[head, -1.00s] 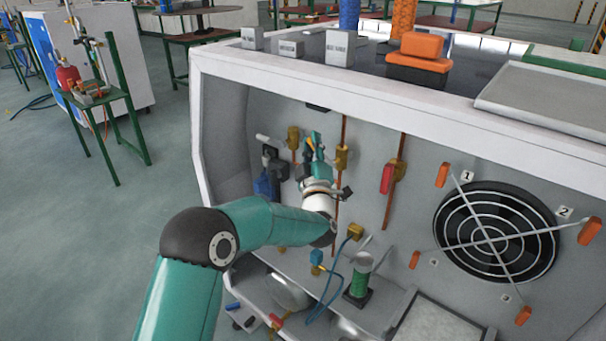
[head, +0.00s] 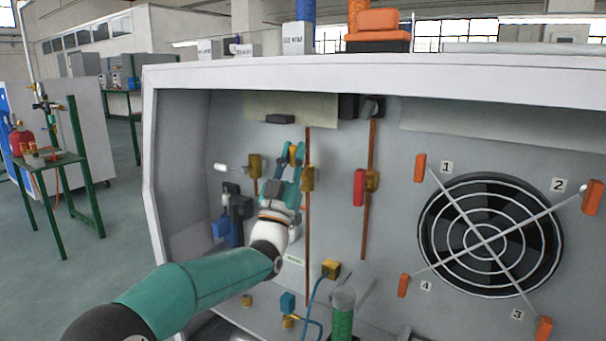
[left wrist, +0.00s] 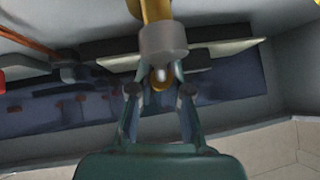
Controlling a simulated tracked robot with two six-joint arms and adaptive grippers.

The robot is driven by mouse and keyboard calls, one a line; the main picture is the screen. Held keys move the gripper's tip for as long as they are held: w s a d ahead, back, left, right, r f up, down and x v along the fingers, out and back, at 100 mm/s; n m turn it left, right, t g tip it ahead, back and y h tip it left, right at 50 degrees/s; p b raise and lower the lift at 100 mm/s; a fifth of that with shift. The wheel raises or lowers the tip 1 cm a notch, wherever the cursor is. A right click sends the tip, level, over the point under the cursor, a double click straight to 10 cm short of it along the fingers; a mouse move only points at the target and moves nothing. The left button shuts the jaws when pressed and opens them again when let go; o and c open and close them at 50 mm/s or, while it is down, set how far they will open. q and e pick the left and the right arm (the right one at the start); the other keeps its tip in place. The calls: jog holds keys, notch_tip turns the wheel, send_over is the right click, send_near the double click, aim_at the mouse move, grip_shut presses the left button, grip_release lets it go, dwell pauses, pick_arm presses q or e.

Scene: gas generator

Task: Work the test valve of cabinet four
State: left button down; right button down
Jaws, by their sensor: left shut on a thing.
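My left gripper (head: 291,155) is in front of the cabinet's back panel, between two brass valves. The left valve (head: 255,165) has a white handle pointing left. The right valve (head: 307,178) sits on a vertical copper pipe. In the left wrist view, my left gripper (left wrist: 160,90) is shut on a brass part (left wrist: 157,12) with a grey collar, at its narrow end between the fingertips. I cannot tell for sure that this is the test valve; the gripper hides its mounting in the head view. My right gripper is not in view.
A brass valve with a red handle (head: 359,187) is to the right, then a round fan grille (head: 490,236) with orange-ended crossbars. A blue fitting (head: 221,228) is at left. A green spool (head: 342,318) and a blue hose (head: 308,300) are below. The cabinet's top edge (head: 330,68) overhangs.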

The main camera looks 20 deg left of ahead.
pick_arm(q)
jog(key=shift+f+m+h, duration=0.5)
jog(key=shift+f, duration=0.05)
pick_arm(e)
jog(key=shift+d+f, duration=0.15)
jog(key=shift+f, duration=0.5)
pick_arm(q)
jog(key=shift+d+r+m, duration=0.15)
jog(key=shift+m, duration=0.15)
jog(key=c, duration=1.2)
grip_release()
jog(key=shift+r, duration=0.1)
jog(key=shift+o, duration=0.5)
jog(key=shift+r, duration=0.15)
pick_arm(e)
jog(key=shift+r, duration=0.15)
pick_arm(q)
jog(key=v, duration=1.2)
